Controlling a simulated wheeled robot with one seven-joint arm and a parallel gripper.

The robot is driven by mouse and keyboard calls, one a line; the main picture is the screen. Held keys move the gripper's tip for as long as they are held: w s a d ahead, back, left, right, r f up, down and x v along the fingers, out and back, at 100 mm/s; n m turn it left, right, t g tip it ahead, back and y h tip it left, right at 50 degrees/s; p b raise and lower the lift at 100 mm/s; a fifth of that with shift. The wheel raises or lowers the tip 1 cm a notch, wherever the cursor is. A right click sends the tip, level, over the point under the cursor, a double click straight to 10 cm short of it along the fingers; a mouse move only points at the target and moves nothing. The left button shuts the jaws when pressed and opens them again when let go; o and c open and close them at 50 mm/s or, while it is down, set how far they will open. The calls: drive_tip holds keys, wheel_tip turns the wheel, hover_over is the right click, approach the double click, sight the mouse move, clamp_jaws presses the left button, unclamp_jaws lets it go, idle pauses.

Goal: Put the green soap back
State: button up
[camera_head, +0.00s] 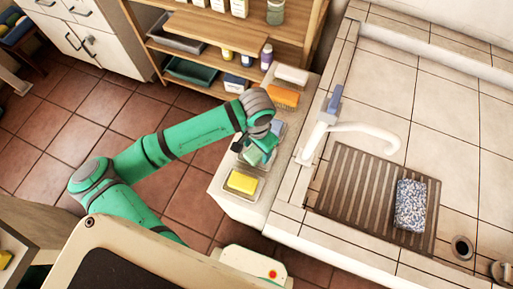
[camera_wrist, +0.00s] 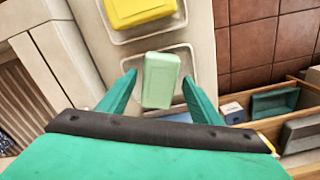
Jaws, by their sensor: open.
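The pale green soap (camera_wrist: 161,80) lies between my fingertips in the wrist view, over a clear shallow dish (camera_wrist: 190,62). It appears to rest in that dish, though its underside is hidden. My gripper (camera_wrist: 159,84) is open, with one finger on each side of the soap and narrow gaps showing. In the head view my gripper (camera_head: 257,152) is low over the narrow ledge and hides much of the soap. A yellow soap (camera_head: 243,182) sits in its own clear dish beside it; it also shows in the wrist view (camera_wrist: 138,10).
An orange block (camera_head: 284,97) and a white one (camera_head: 291,75) lie farther along the ledge (camera_head: 231,204). The white tap (camera_head: 318,135) and the basin with a slatted mat (camera_head: 341,187) and speckled sponge (camera_head: 410,205) are right. A wooden shelf (camera_head: 215,35) stands behind.

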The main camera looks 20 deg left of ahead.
sight(257, 151)
wheel_tip(257, 151, up, 12)
idle(0.5)
idle(0.4)
